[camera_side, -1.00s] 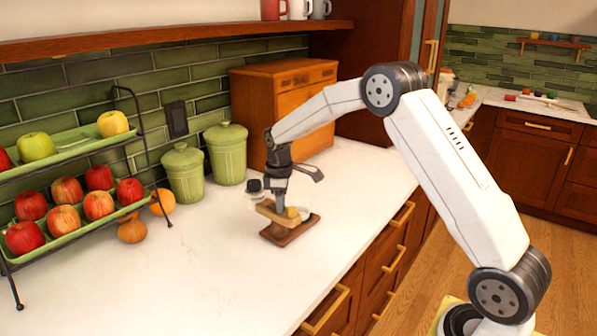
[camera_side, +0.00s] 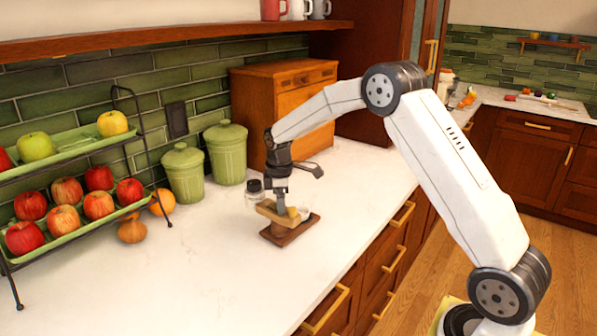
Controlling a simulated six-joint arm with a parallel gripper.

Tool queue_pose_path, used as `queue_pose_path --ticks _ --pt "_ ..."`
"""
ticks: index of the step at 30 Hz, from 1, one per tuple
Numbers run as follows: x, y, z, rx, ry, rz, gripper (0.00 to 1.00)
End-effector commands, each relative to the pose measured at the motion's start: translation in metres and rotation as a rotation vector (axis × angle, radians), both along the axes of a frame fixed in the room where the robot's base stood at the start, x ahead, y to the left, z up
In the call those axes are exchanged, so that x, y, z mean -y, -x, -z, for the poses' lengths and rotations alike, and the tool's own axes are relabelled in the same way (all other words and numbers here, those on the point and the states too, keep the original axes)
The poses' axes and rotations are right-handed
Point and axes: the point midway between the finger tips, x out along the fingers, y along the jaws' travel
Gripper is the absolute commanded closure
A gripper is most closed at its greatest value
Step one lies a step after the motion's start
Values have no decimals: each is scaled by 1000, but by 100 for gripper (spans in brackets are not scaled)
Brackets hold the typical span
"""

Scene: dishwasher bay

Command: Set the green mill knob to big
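A small wooden stand (camera_side: 281,238) with a dark base and a lighter block-like top (camera_side: 268,211) is on the white counter. My gripper (camera_side: 281,208) points down with its tip at the top of this stand. The tip is small and partly overlapped by the wood, so I cannot tell whether it is open or touching. A small yellowish piece (camera_side: 292,212) shows just right of the tip. A clear jar with a black lid (camera_side: 254,187) stands just behind and left of the gripper. No green knob or size marking can be made out at this scale.
Two green lidded canisters (camera_side: 184,174) stand at the tiled wall, with a wooden cabinet (camera_side: 283,95) beside them. A two-level fruit rack (camera_side: 75,231) is at the left, with an onion (camera_side: 131,229) and orange (camera_side: 161,202) nearby. The front left counter is clear.

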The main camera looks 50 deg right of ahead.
Motion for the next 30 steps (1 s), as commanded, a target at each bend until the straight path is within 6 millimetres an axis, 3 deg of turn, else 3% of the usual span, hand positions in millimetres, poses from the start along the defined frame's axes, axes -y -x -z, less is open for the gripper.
queue_pose_path --ticks 14,30 --pt "0 0 -8 -1 -1 1 31" --pt "0 0 -69 1 0 1 31"
